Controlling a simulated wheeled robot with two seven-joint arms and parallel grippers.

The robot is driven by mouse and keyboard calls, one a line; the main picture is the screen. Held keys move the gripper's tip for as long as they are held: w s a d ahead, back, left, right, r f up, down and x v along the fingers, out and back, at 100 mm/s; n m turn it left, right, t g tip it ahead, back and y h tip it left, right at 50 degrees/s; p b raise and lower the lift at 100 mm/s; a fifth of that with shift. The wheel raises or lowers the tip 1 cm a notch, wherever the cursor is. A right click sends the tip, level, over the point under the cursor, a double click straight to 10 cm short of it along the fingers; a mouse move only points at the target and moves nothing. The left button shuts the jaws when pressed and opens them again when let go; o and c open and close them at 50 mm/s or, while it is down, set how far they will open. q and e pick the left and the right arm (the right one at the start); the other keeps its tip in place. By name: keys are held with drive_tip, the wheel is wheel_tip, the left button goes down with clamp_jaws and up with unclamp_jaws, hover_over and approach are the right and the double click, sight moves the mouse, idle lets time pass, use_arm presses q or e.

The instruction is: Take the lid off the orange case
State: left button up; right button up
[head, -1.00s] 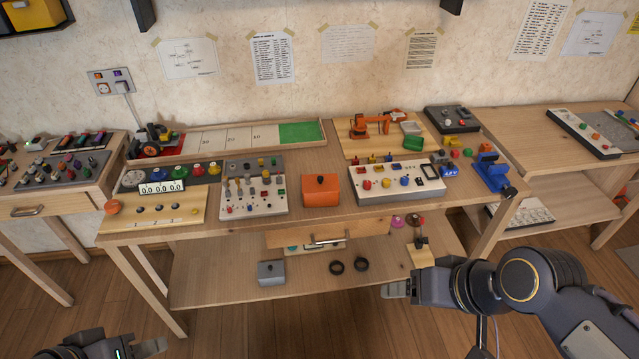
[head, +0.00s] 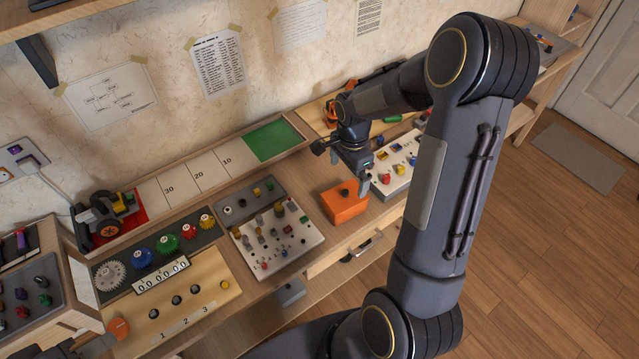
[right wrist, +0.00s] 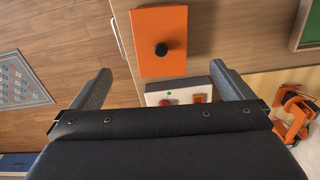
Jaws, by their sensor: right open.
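The orange case (head: 344,206) stands on the workbench, a closed box with a small dark knob on its top. In the right wrist view the case (right wrist: 160,25) lies beyond my fingertips, with its black knob (right wrist: 161,49) roughly midway between their lines. My right gripper (head: 360,180) is open and empty, above and close to the case; its fingers (right wrist: 160,68) are spread wide apart. The lid seam cannot be made out. My left gripper (head: 95,346) shows only partly at the bottom left edge of the head view, and its opening is unclear.
A panel of switches and plugs (head: 275,238) stands left of the case. A white panel with coloured buttons (head: 392,178) stands close on its right. Behind are a long board with a green field (head: 270,141) and an orange robot-arm model (right wrist: 292,115).

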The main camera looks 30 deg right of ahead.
sight(346, 191)
wheel_tip(346, 191, down, 7)
drive_tip(key=shift+w+f+p, duration=0.1)
drive_tip(key=shift+p, duration=0.85)
drive_tip(key=shift+f, duration=0.5)
drive_tip(key=c, duration=1.1)
drive_tip(key=shift+o, duration=0.2)
drive_tip(key=shift+r, duration=0.15)
